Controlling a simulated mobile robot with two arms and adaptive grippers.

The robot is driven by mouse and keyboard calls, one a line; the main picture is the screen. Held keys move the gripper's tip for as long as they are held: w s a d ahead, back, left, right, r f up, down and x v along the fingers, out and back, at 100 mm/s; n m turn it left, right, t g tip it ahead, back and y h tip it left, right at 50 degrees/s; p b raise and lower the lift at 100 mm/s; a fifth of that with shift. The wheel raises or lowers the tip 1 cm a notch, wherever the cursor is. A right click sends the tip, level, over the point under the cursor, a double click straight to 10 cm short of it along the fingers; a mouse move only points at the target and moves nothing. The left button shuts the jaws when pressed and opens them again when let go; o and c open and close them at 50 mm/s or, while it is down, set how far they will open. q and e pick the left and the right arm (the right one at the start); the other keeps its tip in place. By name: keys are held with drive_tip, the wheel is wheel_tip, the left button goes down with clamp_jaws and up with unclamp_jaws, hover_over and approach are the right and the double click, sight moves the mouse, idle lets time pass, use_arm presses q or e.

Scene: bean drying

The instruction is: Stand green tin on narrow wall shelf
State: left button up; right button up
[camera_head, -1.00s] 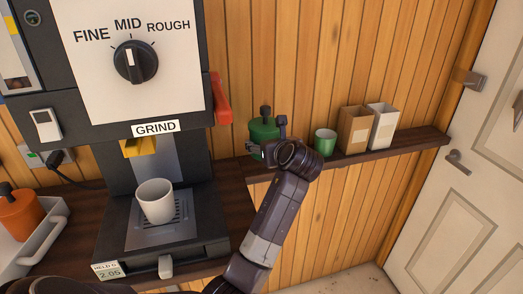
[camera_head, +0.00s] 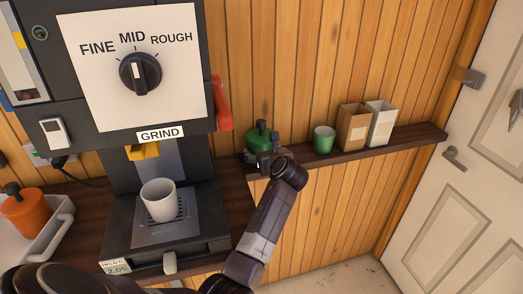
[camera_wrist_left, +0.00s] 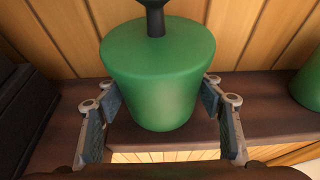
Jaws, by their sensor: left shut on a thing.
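The green tin (camera_head: 259,139), with a dark knob on top, is upright at the left end of the narrow wall shelf (camera_head: 372,146), close to the grinder. In the left wrist view the tin (camera_wrist_left: 158,75) fills the middle, over the shelf board (camera_wrist_left: 262,115). My left gripper (camera_head: 266,158) is shut on the green tin. In the left wrist view its fingers (camera_wrist_left: 164,115) lie on either side of the tin's body. I cannot tell whether the tin's base touches the board. My right gripper is not in view.
A green cup (camera_head: 323,139), a brown box (camera_head: 353,128) and a white box (camera_head: 380,124) stand on the shelf to the right. The grinder with its red lever (camera_head: 221,103) is close on the left. A white cup (camera_head: 158,199) stands under its spout.

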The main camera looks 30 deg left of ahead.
use_arm(q)
drive_tip(key=shift+r, duration=0.1)
drive_tip(key=o, duration=1.4)
